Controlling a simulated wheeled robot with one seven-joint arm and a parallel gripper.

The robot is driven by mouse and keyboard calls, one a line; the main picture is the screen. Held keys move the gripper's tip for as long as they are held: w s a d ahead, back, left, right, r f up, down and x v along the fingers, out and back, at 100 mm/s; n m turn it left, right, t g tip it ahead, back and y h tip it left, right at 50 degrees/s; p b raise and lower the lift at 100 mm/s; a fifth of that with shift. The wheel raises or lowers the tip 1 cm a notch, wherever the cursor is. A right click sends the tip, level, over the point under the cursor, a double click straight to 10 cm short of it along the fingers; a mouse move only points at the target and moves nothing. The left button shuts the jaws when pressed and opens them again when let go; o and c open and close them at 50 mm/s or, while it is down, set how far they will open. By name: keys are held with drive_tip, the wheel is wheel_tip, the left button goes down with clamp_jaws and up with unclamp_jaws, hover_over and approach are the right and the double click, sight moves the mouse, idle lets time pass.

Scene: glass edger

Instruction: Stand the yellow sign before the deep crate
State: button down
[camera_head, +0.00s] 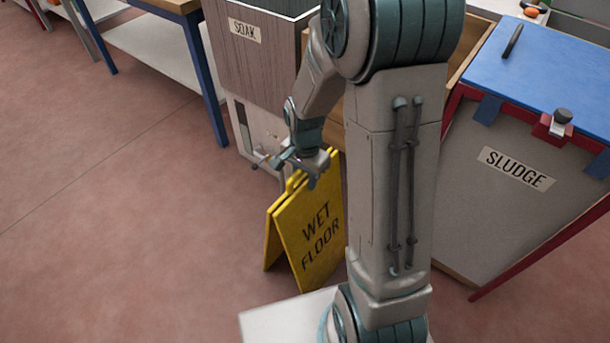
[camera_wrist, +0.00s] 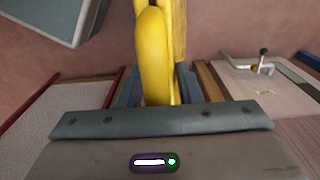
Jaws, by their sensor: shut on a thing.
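The yellow sign (camera_head: 312,228), lettered WET FLOOR, stands upright with its two panels spread at the bottom, in the middle of the head view. My gripper (camera_head: 308,166) is at its top edge and shut on it. In the wrist view the sign's yellow top (camera_wrist: 155,50) sits between the fingers of my gripper (camera_wrist: 160,90). My arm hides the sign's right side in the head view. I cannot tell whether its feet touch the floor. No crate is labelled as the deep crate; a brown wooden box side (camera_head: 462,62) shows partly behind my arm.
A box labelled SOAK (camera_head: 262,55) stands on a pale cabinet behind the sign. A grey SLUDGE bin (camera_head: 500,200) with a blue lid (camera_head: 545,70) stands to the right. A blue-legged table (camera_head: 205,75) is at the back left. The floor (camera_head: 110,220) at left is clear.

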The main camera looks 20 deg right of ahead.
drive_tip(key=shift+f, duration=0.2)
drive_tip(key=c, duration=0.9)
unclamp_jaws()
drive_tip(key=shift+c, duration=0.2)
wheel_tip(320, 180, up, 14)
drive_tip(key=p, duration=0.4)
drive_tip(key=shift+p, duration=0.3)
